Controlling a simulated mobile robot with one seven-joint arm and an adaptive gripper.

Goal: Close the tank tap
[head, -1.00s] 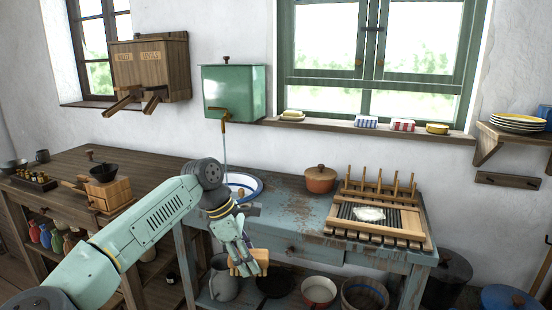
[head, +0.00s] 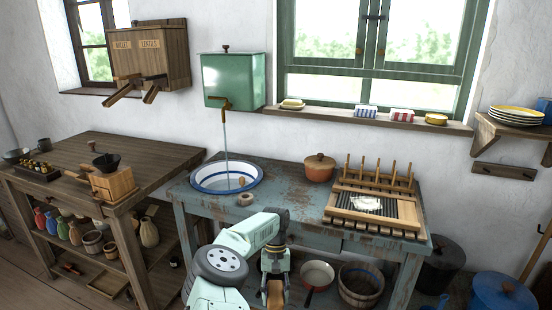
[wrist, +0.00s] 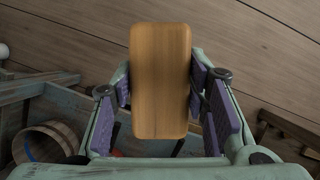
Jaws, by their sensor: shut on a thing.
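The green water tank (head: 232,80) hangs on the wall left of the window. Its brass tap (head: 223,104) is at the tank's lower front, and a stream of water (head: 225,140) runs from it into the blue-rimmed white basin (head: 204,186). My gripper (head: 275,284) is low in front of the blue table, well below and to the right of the tap. In the wrist view, my gripper (wrist: 160,95) is shut on a wooden block (wrist: 160,60) with rounded corners. The block is partly hidden in the head view.
A lidded orange pot (head: 319,170) and a wooden rack (head: 375,215) stand on the blue table (head: 285,190). A small round brown object (head: 245,199) lies by the basin. A wooden bench with a grinder (head: 112,180) is at left. A bucket (head: 361,285) stands below the table.

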